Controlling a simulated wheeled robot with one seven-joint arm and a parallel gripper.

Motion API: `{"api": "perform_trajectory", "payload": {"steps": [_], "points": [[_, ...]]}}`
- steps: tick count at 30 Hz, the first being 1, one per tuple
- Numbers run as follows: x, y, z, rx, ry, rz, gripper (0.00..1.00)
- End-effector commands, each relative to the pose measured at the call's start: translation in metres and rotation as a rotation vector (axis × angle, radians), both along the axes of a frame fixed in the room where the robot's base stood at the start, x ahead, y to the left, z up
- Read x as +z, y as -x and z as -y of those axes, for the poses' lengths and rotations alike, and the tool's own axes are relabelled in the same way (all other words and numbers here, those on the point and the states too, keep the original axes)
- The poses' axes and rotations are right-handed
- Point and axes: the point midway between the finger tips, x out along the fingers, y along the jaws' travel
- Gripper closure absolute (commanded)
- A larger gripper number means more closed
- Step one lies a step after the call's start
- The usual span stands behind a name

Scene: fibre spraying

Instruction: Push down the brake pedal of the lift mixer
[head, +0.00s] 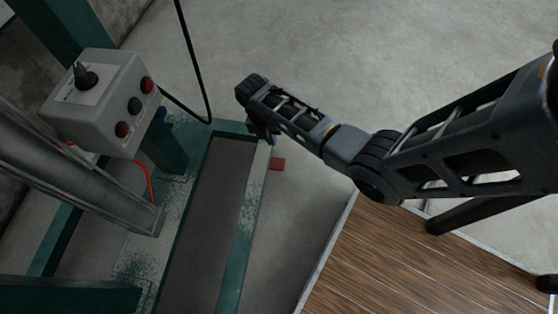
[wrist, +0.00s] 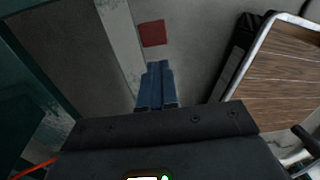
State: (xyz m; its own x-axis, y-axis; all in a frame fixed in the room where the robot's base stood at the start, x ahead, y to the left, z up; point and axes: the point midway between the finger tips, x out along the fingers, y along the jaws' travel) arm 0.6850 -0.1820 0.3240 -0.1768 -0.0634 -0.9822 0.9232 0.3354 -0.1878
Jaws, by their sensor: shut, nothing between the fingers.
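The lift mixer's green steel base frame (head: 240,222) stands on the floor at the left in the head view. The brake pedal, a small red plate (head: 277,164), sticks out from the frame's right side. In the wrist view the red pedal (wrist: 153,33) lies just beyond my fingertips, beside the pale frame rail (wrist: 122,40). My gripper (wrist: 158,66) is shut and empty, its blue fingers together and pointing toward the pedal. A gap shows in the picture between fingertips and pedal; I cannot tell the height. In the head view my gripper is mostly hidden behind my wrist.
A grey control box (head: 97,104) with a black knob and several coloured buttons is mounted at the left. A black cable (head: 203,85) hangs behind it. A wood-topped surface (head: 420,262) is at the lower right. Bare concrete floor (head: 330,60) lies beyond my arm.

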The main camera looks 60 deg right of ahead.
Motion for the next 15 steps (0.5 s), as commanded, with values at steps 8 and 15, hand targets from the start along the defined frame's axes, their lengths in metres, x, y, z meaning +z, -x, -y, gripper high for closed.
{"api": "perform_trajectory", "payload": {"steps": [8, 15], "points": [[0.001, 0.000, 0.000, 0.001, 0.000, 0.000, 1.00], [-0.020, 0.003, 0.001, -0.001, 0.000, 0.001, 1.00]]}}
